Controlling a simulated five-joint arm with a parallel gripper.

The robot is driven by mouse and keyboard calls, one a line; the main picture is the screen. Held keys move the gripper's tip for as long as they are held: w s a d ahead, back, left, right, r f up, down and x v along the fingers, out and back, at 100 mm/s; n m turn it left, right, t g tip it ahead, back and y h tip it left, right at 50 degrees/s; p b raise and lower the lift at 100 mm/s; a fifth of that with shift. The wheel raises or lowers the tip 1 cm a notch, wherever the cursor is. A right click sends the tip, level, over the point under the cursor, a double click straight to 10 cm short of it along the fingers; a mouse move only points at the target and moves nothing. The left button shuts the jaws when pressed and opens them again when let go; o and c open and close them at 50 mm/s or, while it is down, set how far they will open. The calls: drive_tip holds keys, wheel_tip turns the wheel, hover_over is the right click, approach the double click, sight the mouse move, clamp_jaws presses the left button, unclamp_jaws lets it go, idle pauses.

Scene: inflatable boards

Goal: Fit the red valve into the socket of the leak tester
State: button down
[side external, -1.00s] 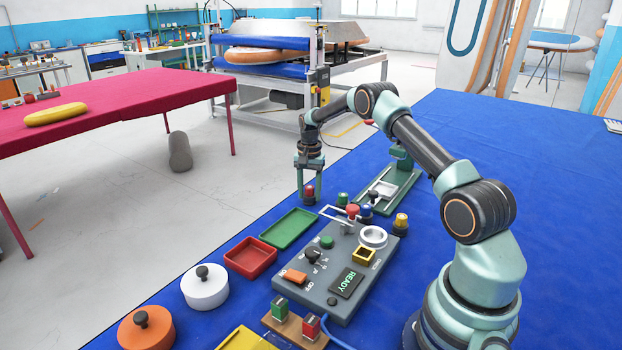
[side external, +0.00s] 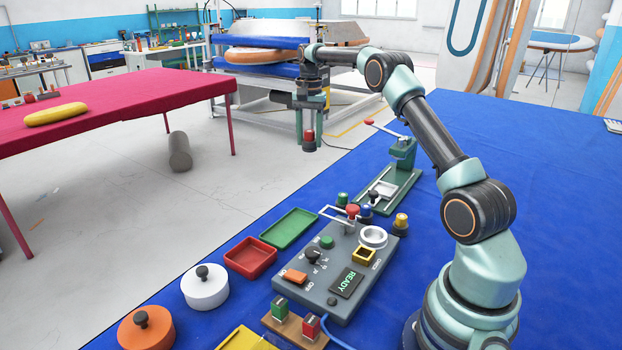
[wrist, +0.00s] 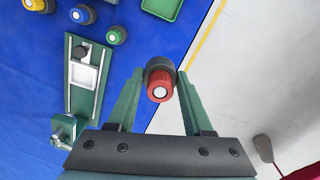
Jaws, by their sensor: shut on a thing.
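My gripper (side external: 309,144) is shut on the red valve (side external: 309,135), which has a dark base, and holds it up in the air past the far edge of the blue table. In the wrist view the red valve (wrist: 160,86) sits between the two green fingers of my gripper (wrist: 158,88). The grey leak tester (side external: 338,265) lies on the blue table, nearer the camera. It carries a white round ring (side external: 373,236), a yellow square frame (side external: 364,255), an orange switch and a display reading READY. I cannot tell which part is the socket.
Green (side external: 342,199), blue (side external: 366,213) and yellow (side external: 401,222) valves stand beyond the tester. A green press (side external: 402,160) stands behind them. Green (side external: 289,227) and red (side external: 250,257) trays and a white weight (side external: 205,288) lie to the left.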

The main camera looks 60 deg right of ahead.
wheel_tip(320, 180, up, 2)
drive_tip(key=shift+r, duration=0.25)
drive_tip(key=shift+s+r, duration=0.1)
drive_tip(key=shift+s, duration=0.5)
drive_tip(key=s+a+f, duration=0.2)
drive_tip(key=s+a, duration=0.1)
drive_tip(key=s, duration=0.4)
drive_tip(key=s+a+f, duration=0.3)
drive_tip(key=s, duration=0.5)
drive_tip(key=s+a+f+n, duration=0.1)
drive_tip(key=s+a+f, duration=0.1)
drive_tip(key=s, duration=0.6)
drive_tip(key=shift+a+f, duration=0.4)
drive_tip(key=shift+f, duration=0.2)
drive_tip(key=shift+s+f, duration=0.1)
drive_tip(key=shift+f, duration=2.8)
drive_tip(key=shift+f, duration=1.2)
drive_tip(key=shift+c, duration=1.1)
unclamp_jaws()
